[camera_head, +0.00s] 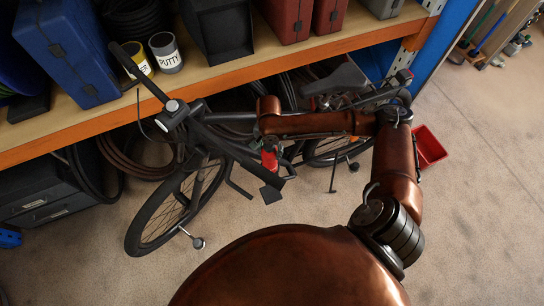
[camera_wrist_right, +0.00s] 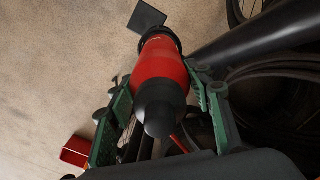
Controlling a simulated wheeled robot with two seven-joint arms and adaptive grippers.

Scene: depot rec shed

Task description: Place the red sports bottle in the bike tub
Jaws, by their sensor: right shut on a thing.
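The red sports bottle (camera_head: 269,161) hangs under the end of my right arm in the head view, in front of the bicycle frame. In the right wrist view the bottle (camera_wrist_right: 164,68) is red with a dark cap end toward the camera. It sits between the green-padded fingers of my right gripper (camera_wrist_right: 160,95), which is shut on it. In the head view that gripper (camera_head: 269,142) is small and partly hidden. A red tub (camera_head: 429,147), perhaps the bike tub, stands on the floor right of my forearm, partly hidden by it. It also shows in the right wrist view (camera_wrist_right: 76,150). My left gripper is out of view.
A dark bicycle (camera_head: 205,190) stands along the orange-edged shelf (camera_head: 230,85). Coiled hoses (camera_head: 130,155) lie behind it. The shelf holds a blue case (camera_head: 65,50), a putty pot (camera_head: 166,54) and a black bin (camera_head: 217,30). Open floor (camera_head: 480,190) lies to the right.

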